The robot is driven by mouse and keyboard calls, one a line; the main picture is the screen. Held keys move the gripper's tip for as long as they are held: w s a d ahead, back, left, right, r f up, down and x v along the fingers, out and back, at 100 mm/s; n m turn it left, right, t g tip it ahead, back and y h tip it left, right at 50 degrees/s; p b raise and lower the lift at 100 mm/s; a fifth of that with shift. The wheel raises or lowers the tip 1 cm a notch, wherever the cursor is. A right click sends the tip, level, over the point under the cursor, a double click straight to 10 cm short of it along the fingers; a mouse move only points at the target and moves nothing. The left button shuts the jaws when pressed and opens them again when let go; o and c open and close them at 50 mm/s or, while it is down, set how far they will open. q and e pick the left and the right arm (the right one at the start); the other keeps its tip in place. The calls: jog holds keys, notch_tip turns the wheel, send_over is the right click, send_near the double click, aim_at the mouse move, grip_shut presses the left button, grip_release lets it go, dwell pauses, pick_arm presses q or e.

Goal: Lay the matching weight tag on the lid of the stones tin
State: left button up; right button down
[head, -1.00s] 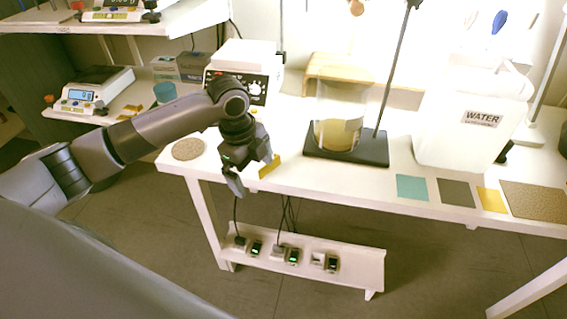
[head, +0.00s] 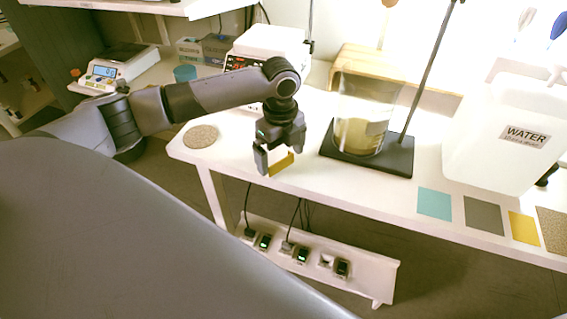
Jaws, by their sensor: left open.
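My left gripper (head: 278,158) is open over the front edge of the white table, fingers pointing down. A small yellow piece (head: 283,164), possibly a tag, shows between its fingers; I cannot tell whether they touch it or whether it bears any marking. Flat teal (head: 434,204), grey (head: 483,215) and yellow (head: 524,228) squares lie along the table's front edge at the right, with no readable marks. I cannot make out a stones tin. My right gripper is not in view.
A glass beaker (head: 362,115) on a black stand base (head: 398,160) and a white WATER container (head: 500,135) stand right of the gripper. A round speckled mat (head: 201,136) lies left. A white hotplate (head: 270,48) is behind my arm. A scale (head: 112,72) sits on the left.

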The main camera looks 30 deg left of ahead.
pick_arm(q)
jog(key=shift+f, duration=0.35)
jog(key=c, duration=1)
jog(key=shift+r, duration=0.1)
